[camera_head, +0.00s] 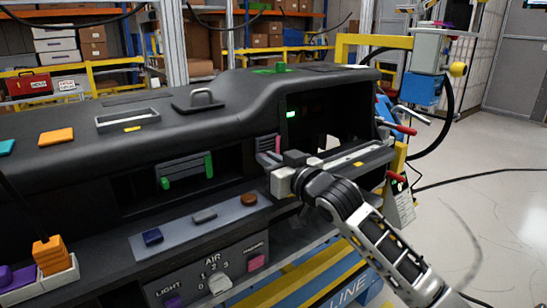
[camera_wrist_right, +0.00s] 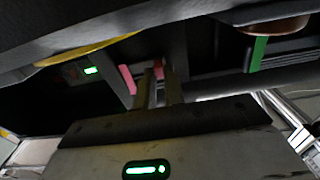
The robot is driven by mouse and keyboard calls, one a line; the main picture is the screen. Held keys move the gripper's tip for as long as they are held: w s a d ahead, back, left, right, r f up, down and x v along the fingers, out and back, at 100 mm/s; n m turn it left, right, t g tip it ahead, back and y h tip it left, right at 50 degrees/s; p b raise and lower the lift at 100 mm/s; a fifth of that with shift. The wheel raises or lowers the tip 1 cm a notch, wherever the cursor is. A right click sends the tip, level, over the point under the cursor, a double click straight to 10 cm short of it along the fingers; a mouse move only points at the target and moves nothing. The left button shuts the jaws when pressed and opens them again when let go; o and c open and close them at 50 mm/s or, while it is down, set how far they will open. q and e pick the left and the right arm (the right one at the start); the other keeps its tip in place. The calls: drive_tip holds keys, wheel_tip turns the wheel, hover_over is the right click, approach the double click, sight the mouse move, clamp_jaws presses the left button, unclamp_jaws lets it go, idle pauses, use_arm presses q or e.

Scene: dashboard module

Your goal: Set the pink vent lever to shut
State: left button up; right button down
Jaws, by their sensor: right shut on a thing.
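The pink vent lever (camera_head: 278,144) shows as a thin upright pink strip at the right side of a grey slatted vent (camera_head: 266,146) in the dashboard's front face. My right gripper (camera_head: 276,160) is at the vent, just below the visible pink strip. In the right wrist view, the pink strip (camera_wrist_right: 128,79) stands beside the fingers, and a reddish-pink piece (camera_wrist_right: 158,68) shows between my right gripper's fingertips (camera_wrist_right: 160,84). The fingers are shut on the lever; the exact contact is dark and partly hidden. My left gripper is out of view.
A second vent with a green lever (camera_head: 208,165) is to the left; its green part (camera_wrist_right: 258,53) shows in the wrist view. Below is a panel with a white AIR knob (camera_head: 220,284). A ledge (camera_head: 355,157) lies right of the gripper. An orange block (camera_head: 48,255) stands front left.

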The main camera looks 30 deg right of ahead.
drive_tip(key=c, duration=1.5)
unclamp_jaws()
drive_tip(key=s, duration=0.5)
drive_tip(key=s+d+b, duration=0.1)
drive_tip(key=s, duration=1)
drive_tip(key=shift+d+b, duration=0.15)
drive_tip(key=shift+b, duration=0.25)
drive_tip(key=s+a+f+g, duration=0.1)
drive_tip(key=a+f+g, duration=0.1)
drive_tip(key=f, duration=0.7)
drive_tip(key=s+a+f+g, duration=0.1)
drive_tip(key=a+f+g, duration=0.1)
drive_tip(key=f, duration=0.7)
drive_tip(key=s+a+f+g, duration=0.1)
drive_tip(key=s+a+f, duration=0.1)
drive_tip(key=a+f, duration=0.3)
drive_tip(key=s+a+f+n+g+y, duration=0.1)
drive_tip(key=s+a+f, duration=0.2)
drive_tip(key=a+f, duration=0.1)
drive_tip(key=s+a+f+g+y, duration=0.1)
drive_tip(key=s+a+f, duration=0.1)
drive_tip(key=a+f, duration=0.3)
drive_tip(key=shift+s+a+f+n, duration=0.3)
drive_tip(key=shift+s+a+f, duration=0.05)
drive_tip(key=shift+a, duration=0.3)
